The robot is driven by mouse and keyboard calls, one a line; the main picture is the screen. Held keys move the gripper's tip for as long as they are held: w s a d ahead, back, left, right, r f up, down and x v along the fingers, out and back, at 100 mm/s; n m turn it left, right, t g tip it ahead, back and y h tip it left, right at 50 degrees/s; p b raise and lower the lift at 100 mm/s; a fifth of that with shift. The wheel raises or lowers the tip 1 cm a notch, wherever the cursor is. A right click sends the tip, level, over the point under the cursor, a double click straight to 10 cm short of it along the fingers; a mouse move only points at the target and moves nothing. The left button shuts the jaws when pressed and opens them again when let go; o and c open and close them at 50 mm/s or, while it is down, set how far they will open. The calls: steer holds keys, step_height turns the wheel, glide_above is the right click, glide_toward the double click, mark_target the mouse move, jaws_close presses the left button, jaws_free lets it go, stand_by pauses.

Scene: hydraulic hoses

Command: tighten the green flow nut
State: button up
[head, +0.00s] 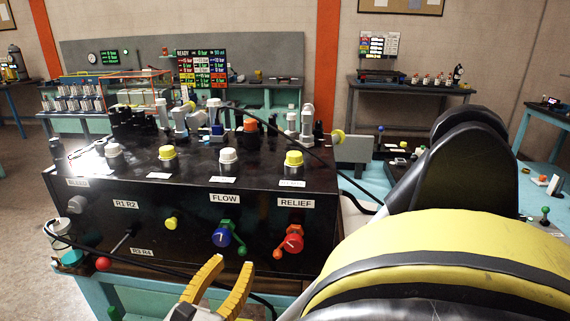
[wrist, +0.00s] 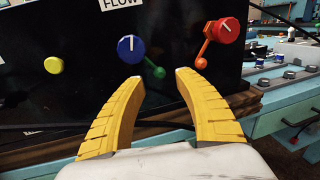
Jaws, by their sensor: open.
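The green flow nut (head: 226,224) shows behind the blue FLOW knob (head: 221,237) on the black panel front. Its green lever points down and right and ends in a green ball (head: 242,251). In the wrist view the blue knob (wrist: 130,47) hides most of the nut, and the green lever ball (wrist: 158,72) shows near and between my fingertips. My gripper (head: 234,263) has yellow ribbed fingers, is open and empty, and is low in front of the panel. In the wrist view my gripper (wrist: 160,77) points at the panel; I cannot tell its exact distance from the ball.
The red RELIEF knob (head: 293,241) with its red lever is close on the right. A small yellow knob (head: 171,223) is on the left. A black hose (head: 165,271) runs low across the panel front. Several capped fittings stand on the panel top.

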mark_target(241, 254)
steer(key=b+x, duration=0.1)
steer(key=x, duration=0.4)
steer(key=shift+c, duration=0.4)
jaws_close()
